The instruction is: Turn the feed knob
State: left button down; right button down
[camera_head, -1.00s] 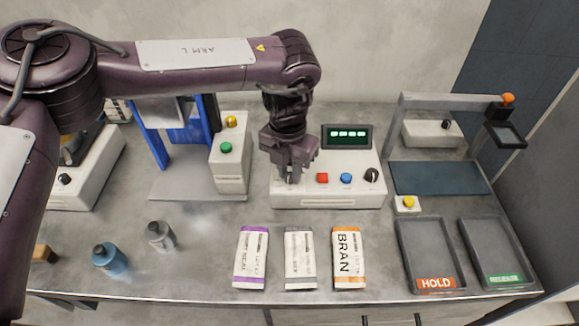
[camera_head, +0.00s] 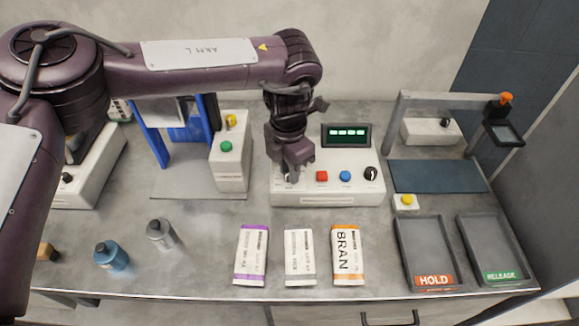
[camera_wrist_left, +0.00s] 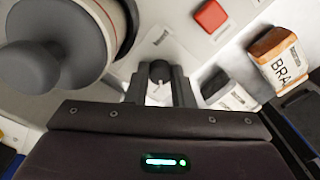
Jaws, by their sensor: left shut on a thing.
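A white control box (camera_head: 325,198) stands at the middle of the table. A small dark knob (camera_wrist_left: 159,71) with a white mark sits at its left end. My left gripper (camera_head: 292,178) points down over this end, and in the head view it hides most of the knob. In the left wrist view, the two fingers (camera_wrist_left: 159,90) stand on either side of the knob, shut on it. Another black knob (camera_head: 370,174) with a white mark is at the box's right end. My right gripper is out of view.
A red button (camera_head: 321,176) and a blue button (camera_head: 345,176) sit right of the gripper. A green-lit display (camera_head: 346,134) stands behind. Several sacks, including an orange BRAN sack (camera_head: 347,255), lie in front. HOLD (camera_head: 434,280) and RELEASE (camera_head: 502,276) trays are at right.

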pick_arm(q)
jog(key=shift+w+r, duration=0.1)
jog(key=shift+r, duration=0.05)
jog(key=c, duration=1.3)
grip_release()
jog(key=shift+o, duration=0.2)
notch_tip(320, 180, up, 8)
jog(key=shift+f+b, duration=0.15)
jog(key=shift+b, duration=0.55)
jog(key=shift+a, duration=0.1)
